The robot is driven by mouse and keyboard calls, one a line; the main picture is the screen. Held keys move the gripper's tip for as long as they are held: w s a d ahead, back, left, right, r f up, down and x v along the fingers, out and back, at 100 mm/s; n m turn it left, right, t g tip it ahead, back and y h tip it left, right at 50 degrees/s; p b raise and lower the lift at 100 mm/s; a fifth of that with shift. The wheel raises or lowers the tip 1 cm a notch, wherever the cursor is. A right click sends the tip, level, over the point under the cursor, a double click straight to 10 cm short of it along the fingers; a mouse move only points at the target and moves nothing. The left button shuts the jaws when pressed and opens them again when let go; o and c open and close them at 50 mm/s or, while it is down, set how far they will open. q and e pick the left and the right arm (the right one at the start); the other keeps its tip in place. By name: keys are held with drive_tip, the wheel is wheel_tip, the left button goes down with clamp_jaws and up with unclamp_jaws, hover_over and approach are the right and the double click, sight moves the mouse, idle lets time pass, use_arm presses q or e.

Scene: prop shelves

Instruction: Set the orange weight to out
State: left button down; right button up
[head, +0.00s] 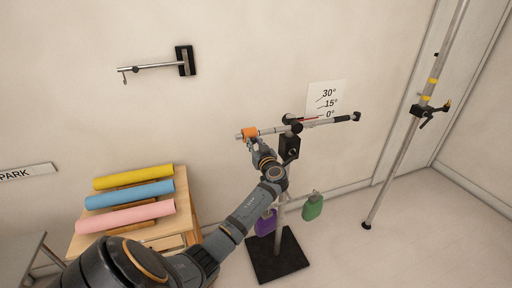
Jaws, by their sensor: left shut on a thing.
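The orange weight (249,131) is on the bar (327,123) of a stand, close to the bar's left end. The bar tilts slightly, its right end higher in the picture. My left gripper (252,140) comes from below and is shut on the orange weight, its fingers small and partly hidden. The bar rests on a black head (289,147) on a grey post. A red pointer (309,118) shows near the pivot. My right gripper is not in view.
A wall card (326,100) reads 30°, 15° and 0°. A purple bag (265,223) and green bag (313,207) are by the post, above a black base (278,257). Coloured rolls (130,195) lie on a wooden rack. A pole (400,150) leans at right.

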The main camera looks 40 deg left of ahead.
use_arm(q)
drive_tip(key=c, duration=1.4)
unclamp_jaws()
drive_tip(key=shift+c, duration=0.2)
drive_tip(key=shift+o, duration=1.2)
drive_tip(key=shift+s+a, duration=0.1)
drive_tip(key=shift+s, duration=0.05)
drive_tip(key=shift+o, duration=0.3)
drive_tip(key=shift+s, duration=0.15)
drive_tip(key=v, duration=1.2)
